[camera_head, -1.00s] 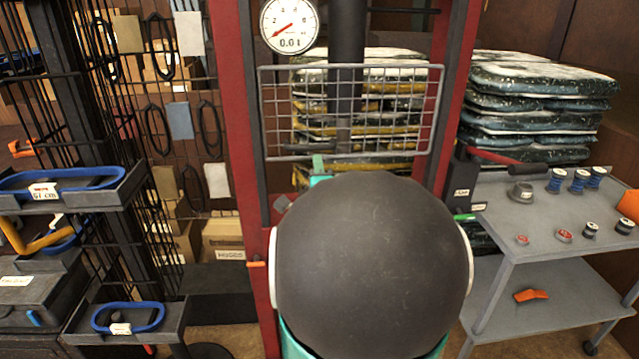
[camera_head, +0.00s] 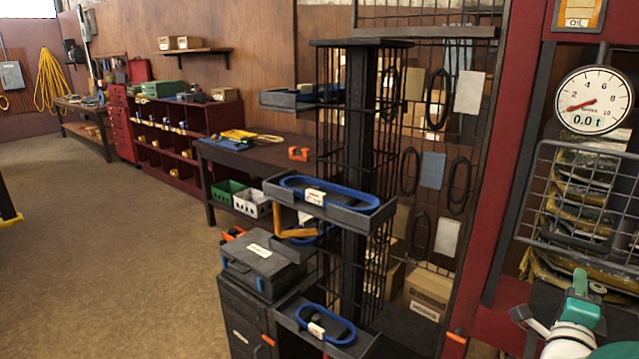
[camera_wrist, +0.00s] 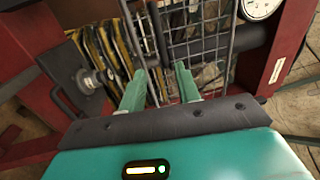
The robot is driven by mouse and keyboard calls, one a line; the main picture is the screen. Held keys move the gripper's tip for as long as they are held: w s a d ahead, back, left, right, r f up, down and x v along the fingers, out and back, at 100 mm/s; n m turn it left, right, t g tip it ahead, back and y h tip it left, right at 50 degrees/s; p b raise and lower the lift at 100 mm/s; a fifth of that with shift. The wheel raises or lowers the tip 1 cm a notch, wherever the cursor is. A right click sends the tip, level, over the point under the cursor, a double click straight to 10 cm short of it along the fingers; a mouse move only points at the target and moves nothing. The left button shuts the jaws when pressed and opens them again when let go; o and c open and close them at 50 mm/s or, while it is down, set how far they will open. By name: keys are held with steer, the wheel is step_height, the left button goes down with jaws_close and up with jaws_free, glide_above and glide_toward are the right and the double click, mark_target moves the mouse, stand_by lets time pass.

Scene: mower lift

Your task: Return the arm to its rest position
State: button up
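Beyond the fingers is the wire mesh guard (camera_wrist: 205,28) of the red press frame. I cannot tell how far the fingertips are from the mesh. In the head view, a teal and white part of my arm (camera_head: 578,312) shows at the lower right corner, below the mesh guard (camera_head: 585,200). The rest of the arm is cut off by the picture edge.
The red press frame (camera_head: 497,150) with a round gauge (camera_head: 593,100) stands at the right. A black rack with trays of blue loops (camera_head: 335,195) stands left of it. A workbench (camera_head: 250,150) and red shelves (camera_head: 190,150) line the wall.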

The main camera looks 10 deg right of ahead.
steer(key=w+a+f+n+g+y, duration=0.15)
steer(key=w+a+n+y, duration=0.3)
steer(key=a+n, duration=0.5)
steer(key=w+a+f+n+g+y, duration=0.1)
steer(key=w+a+f+n+y, duration=0.15)
steer(key=a+n+y, duration=0.7)
steer(key=s+a+n+g, duration=0.2)
steer(key=s+a+n, duration=0.2)
steer(key=a, duration=0.6)
steer(key=s+a+f+n+g, duration=0.1)
steer(key=s+a+n+g, duration=0.2)
steer(key=s+a, duration=0.5)
steer(key=shift+a+f+n+y, duration=0.15)
steer(key=shift+a+n+y, duration=0.25)
steer(key=shift+a+n, duration=0.45)
steer(key=shift+d, duration=0.15)
